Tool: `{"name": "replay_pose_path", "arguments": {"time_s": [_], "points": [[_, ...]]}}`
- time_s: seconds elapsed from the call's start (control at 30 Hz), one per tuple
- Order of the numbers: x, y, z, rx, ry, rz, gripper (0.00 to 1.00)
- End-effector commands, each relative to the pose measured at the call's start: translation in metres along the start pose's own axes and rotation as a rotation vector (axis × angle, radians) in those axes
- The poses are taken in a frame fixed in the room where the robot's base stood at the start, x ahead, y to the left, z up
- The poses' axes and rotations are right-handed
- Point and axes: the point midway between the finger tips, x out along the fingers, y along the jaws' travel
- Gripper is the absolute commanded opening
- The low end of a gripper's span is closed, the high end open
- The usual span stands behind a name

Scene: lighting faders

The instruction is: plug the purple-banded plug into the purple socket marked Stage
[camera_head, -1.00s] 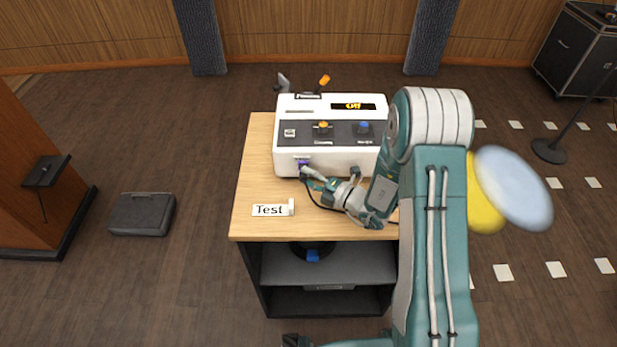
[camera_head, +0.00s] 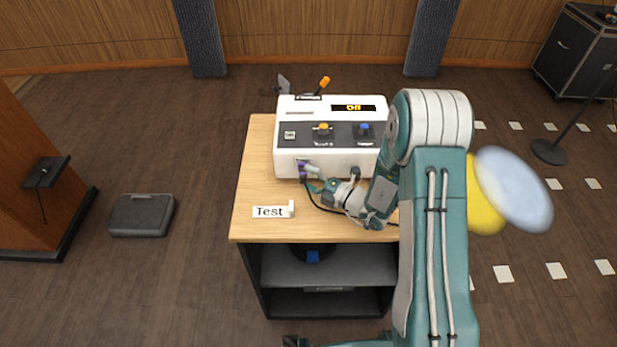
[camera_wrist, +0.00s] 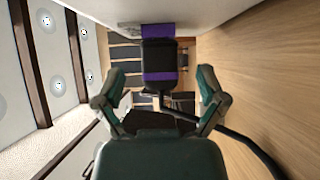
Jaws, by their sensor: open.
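The purple-banded plug (camera_wrist: 159,64) is black and stands in front of the white box in the wrist view. A purple patch (camera_wrist: 158,31) shows right behind it, at the socket. In the head view the plug (camera_head: 303,175) shows as a small dark purple spot at the box's lower left front. I cannot tell whether it is seated in the socket. My gripper (camera_wrist: 161,75) is open, with a finger on either side of the plug and gaps between. In the head view my gripper (camera_head: 312,178) is close to the box front. The Stage marking is not readable.
The white console box (camera_head: 345,158) stands on a wooden table (camera_head: 262,190). Orange (camera_head: 323,127) and blue (camera_head: 364,127) faders sit on its top. A black cable (camera_wrist: 240,138) runs from the plug. A Test sign (camera_head: 270,211) stands near the front left, with bare tabletop around it.

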Motion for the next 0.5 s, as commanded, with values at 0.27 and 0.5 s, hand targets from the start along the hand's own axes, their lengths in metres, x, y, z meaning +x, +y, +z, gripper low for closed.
{"name": "replay_pose_path", "arguments": {"time_s": [0.27, 0.5], "points": [[-0.015, 0.000, 0.001, 0.002, -0.002, -0.001, 0.90], [-0.065, -0.001, 0.001, 0.003, -0.005, -0.001, 0.90]]}}
